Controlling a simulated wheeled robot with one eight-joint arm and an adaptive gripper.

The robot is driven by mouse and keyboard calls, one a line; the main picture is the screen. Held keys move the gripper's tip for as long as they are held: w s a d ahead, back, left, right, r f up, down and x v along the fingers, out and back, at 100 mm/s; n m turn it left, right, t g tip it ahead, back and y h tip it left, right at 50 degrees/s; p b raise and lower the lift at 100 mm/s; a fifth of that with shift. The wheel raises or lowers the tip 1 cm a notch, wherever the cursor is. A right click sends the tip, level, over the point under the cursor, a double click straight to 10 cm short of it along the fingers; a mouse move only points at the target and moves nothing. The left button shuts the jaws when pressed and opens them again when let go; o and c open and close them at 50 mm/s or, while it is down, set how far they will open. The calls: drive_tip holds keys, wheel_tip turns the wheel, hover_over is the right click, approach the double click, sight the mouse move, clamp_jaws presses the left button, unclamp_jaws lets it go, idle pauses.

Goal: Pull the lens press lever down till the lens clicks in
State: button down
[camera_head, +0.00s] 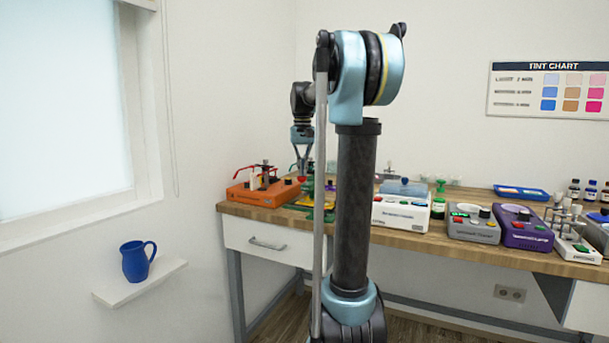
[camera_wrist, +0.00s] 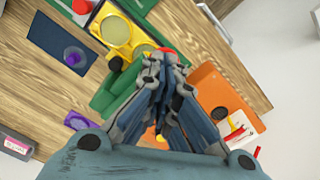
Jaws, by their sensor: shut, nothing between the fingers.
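The lens press appears to be the green device (camera_wrist: 113,92) with yellow round-holed plates (camera_wrist: 118,35) in the wrist view. In the head view its green body (camera_head: 318,190) is partly hidden behind my arm. A red knob (camera_wrist: 166,51), seemingly the lever's end, shows just beyond my fingertips in the wrist view; it also shows in the head view (camera_head: 301,179). My gripper (camera_head: 303,172) is shut and empty, pointing down right over the knob. In the wrist view my gripper (camera_wrist: 166,62) hides most of the lever. I cannot tell whether the fingers touch the knob.
An orange device (camera_head: 262,194) with red-handled parts stands close on the left of the bench (camera_head: 480,245); it also shows in the wrist view (camera_wrist: 215,90). A white device (camera_head: 400,212), a grey one (camera_head: 473,228) and a purple one (camera_head: 523,232) stand to the right.

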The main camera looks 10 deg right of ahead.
drive_tip(key=shift+f, duration=0.9)
idle(0.4)
drive_tip(key=shift+r, duration=0.1)
idle(0.3)
drive_tip(key=shift+r, duration=4.2)
